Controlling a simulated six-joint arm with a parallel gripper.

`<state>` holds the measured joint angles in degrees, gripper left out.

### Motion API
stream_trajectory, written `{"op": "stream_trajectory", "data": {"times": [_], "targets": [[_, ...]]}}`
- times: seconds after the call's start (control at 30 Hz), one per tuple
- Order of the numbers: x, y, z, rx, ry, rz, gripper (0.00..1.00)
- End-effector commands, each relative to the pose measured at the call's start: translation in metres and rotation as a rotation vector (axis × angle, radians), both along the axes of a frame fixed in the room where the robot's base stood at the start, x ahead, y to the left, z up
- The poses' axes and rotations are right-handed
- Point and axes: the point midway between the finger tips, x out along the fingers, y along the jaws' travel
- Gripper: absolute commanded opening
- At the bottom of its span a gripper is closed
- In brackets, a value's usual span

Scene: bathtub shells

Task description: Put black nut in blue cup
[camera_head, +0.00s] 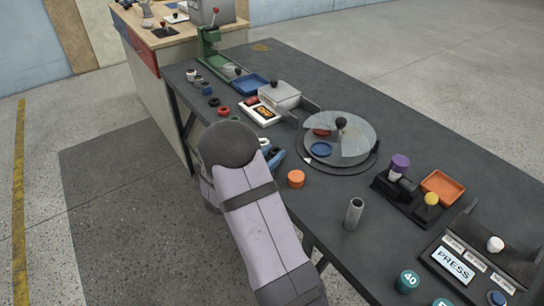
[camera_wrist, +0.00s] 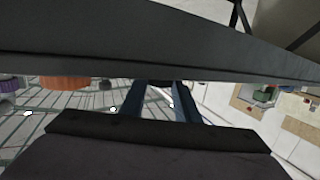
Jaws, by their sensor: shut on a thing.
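My gripper shows in the wrist view (camera_wrist: 160,86) as two blue fingers, closed on a small dark thing that appears to be the black nut (camera_wrist: 160,84); its shape is mostly hidden. In the head view my arm covers most of the gripper (camera_head: 276,158), and only some blue shows at the table's near edge, left of the orange cylinder. The nut cannot be made out there. A shallow round blue cup (camera_head: 321,149) sits in the round turntable (camera_head: 357,162), near its front left, to the right of my gripper. A black ring (camera_head: 214,102) lies on the table's left edge.
A clear cover with a black knob (camera_head: 341,123) spans part of the turntable, near a red cup (camera_head: 321,131). An orange cylinder (camera_head: 296,179) and a grey upright tube (camera_head: 354,213) stand in front. A joystick panel (camera_head: 400,185) is at right. Rings line the left edge.

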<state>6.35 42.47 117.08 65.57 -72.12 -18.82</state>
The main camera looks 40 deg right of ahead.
Motion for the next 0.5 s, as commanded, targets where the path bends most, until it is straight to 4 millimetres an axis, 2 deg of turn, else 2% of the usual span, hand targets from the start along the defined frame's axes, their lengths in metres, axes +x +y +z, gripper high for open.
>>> {"op": "stream_trajectory", "data": {"times": [0.5], "targets": [[0.0001, 0.0, -0.0092, 0.0, -0.001, 0.001, 0.04]]}}
